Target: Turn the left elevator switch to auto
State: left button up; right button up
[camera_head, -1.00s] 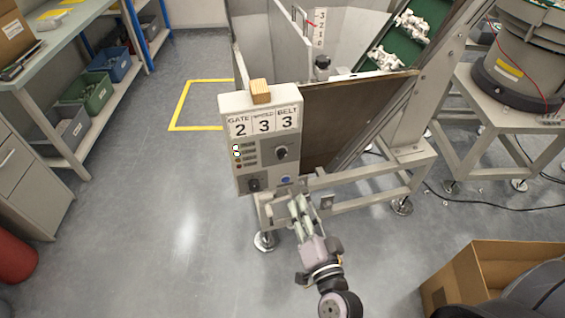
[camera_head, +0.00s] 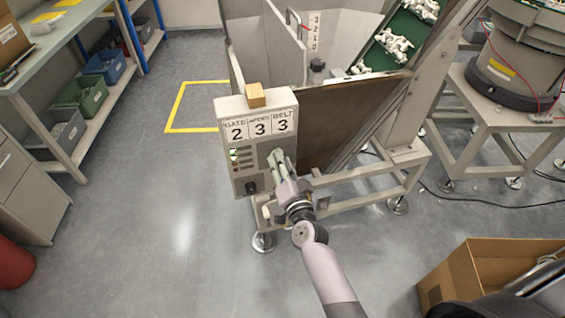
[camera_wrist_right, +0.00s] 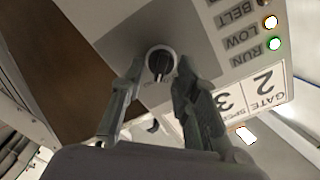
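A light grey control box (camera_head: 221,113) on the elevator's frame carries number cards reading 2, 3 and 3. A round black rotary switch (camera_wrist_right: 159,62) sits on its grey front panel. My right gripper (camera_head: 279,156) reaches up to the box and hides this switch in the head view. In the right wrist view its two fingers (camera_wrist_right: 158,75) are apart, one on each side of the switch. I cannot tell whether they touch it, nor which setting it points to. A second dark switch (camera_head: 251,187) is at the panel's lower left. My left gripper is out of view.
Indicator lamps on the panel glow, including a green one (camera_wrist_right: 273,44) beside RUN. A wooden block (camera_head: 256,95) stands on the box. A cardboard box (camera_head: 450,285) is at lower right, and shelves (camera_head: 100,125) are at left. The floor between shelves and elevator is clear.

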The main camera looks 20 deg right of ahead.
jog(key=shift+c, duration=0.5)
grip_shut()
